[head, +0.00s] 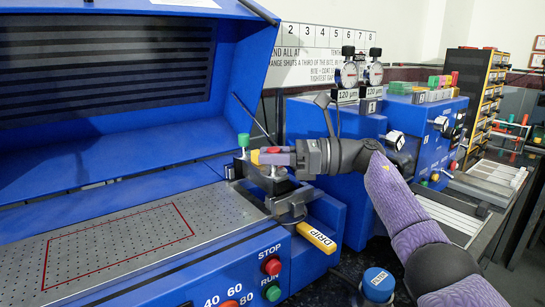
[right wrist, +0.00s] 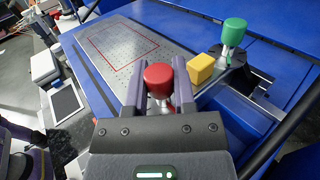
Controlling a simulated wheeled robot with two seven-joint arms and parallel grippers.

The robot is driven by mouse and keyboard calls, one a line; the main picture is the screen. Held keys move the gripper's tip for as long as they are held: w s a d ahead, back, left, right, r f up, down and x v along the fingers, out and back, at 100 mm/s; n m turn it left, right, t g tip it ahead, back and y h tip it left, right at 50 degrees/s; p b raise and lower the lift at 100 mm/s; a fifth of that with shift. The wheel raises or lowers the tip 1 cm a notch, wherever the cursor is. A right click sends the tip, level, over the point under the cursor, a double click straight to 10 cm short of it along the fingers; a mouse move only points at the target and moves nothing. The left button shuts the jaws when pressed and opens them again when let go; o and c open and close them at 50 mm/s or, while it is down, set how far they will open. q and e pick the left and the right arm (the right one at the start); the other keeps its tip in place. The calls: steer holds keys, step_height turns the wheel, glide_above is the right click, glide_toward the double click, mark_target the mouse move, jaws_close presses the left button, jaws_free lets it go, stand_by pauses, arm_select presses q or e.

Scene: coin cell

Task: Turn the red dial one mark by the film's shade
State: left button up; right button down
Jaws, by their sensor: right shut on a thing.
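The red dial (right wrist: 158,77) is a red knob on a metal stem, between the two purple fingers of my right gripper (right wrist: 160,92) in the right wrist view. The fingers are shut on it. In the head view my right gripper (head: 272,158) reaches in from the right, and only a little of the red dial (head: 273,150) shows. A perforated metal plate (head: 215,208) with a red outlined rectangle lies to the left; I cannot make out a film on it. My left gripper is not in view.
A green knob (head: 243,140) and a yellow block (right wrist: 201,69) sit close beside the dial. The raised blue lid (head: 110,135) stands behind the plate. A yellow DRIP handle (head: 317,238), red STOP button (head: 272,266) and green RUN button (head: 273,293) are in front.

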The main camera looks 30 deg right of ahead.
mark_target(272, 148)
steer(key=c, duration=0.6)
jaws_free()
steer(key=shift+o, duration=0.8)
step_height(272, 148, up, 9)
steer(key=p, duration=0.4)
steer(key=shift+r, duration=0.5)
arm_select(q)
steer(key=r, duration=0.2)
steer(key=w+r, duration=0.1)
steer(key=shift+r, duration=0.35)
